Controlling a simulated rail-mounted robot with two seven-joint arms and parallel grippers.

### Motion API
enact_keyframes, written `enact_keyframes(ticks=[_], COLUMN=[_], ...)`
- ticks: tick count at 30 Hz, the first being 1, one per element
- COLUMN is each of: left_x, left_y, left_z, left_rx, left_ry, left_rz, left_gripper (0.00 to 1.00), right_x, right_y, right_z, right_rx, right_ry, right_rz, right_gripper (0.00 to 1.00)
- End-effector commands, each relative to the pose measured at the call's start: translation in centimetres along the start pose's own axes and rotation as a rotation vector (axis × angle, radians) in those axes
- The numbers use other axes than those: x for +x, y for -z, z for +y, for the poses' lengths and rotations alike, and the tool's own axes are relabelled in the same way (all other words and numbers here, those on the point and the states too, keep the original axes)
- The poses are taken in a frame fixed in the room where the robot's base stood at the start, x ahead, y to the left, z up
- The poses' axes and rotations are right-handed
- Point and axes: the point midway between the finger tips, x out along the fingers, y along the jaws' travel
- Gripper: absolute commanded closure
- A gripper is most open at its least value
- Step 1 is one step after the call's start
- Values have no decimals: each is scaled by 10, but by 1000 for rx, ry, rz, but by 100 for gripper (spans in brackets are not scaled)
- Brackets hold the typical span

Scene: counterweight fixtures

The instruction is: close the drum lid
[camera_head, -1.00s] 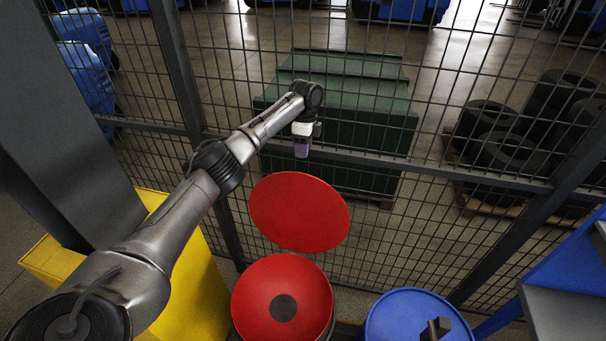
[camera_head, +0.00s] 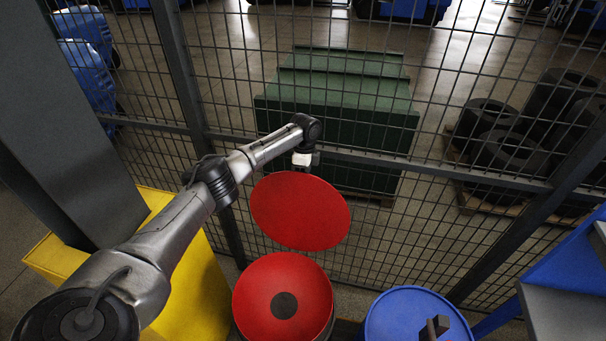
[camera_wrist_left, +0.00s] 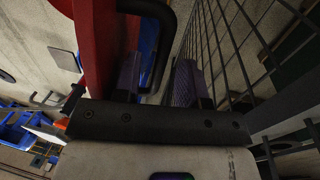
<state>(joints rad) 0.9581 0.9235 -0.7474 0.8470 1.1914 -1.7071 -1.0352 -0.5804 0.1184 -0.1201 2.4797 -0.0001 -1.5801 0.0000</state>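The red drum (camera_head: 258,301) stands open at the bottom of the head view, with a dark round spot on its inner floor. Its round red lid (camera_head: 300,211) stands raised behind it, by the mesh fence. My left gripper (camera_head: 304,159) is at the lid's top edge; its fingers are hidden behind the lid there. In the left wrist view, the gripper (camera_wrist_left: 157,80) is open, with purple pads apart. A black curved handle (camera_wrist_left: 168,30) on the lid's back shows between the fingers; contact is unclear. The lid (camera_wrist_left: 93,45) is seen edge-on, left of the fingers. My right gripper is not in view.
A blue drum lid (camera_head: 395,315) with a dark handle is right of the red drum. A yellow bin (camera_head: 200,290) stands to the left under my arm. The mesh fence (camera_head: 400,220) runs close behind the lid. A blue-grey shelf (camera_head: 570,300) is at right.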

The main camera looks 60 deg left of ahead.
Motion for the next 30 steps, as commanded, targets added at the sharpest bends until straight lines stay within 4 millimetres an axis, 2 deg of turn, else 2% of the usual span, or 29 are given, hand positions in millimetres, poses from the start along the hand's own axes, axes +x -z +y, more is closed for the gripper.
enact_keyframes(ticks=[2,14,26,30], left_x=[0,0,-1,-4], left_y=[0,0,1,8], left_z=[0,0,0,4], left_rx=[0,0,1,10], left_ry=[0,0,0,11], left_rz=[0,0,0,-2], left_gripper=[62,99,100,100], right_x=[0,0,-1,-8], right_y=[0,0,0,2], right_z=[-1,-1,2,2], right_rx=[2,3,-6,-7], right_ry=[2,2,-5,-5], right_rz=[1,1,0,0], right_gripper=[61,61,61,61])
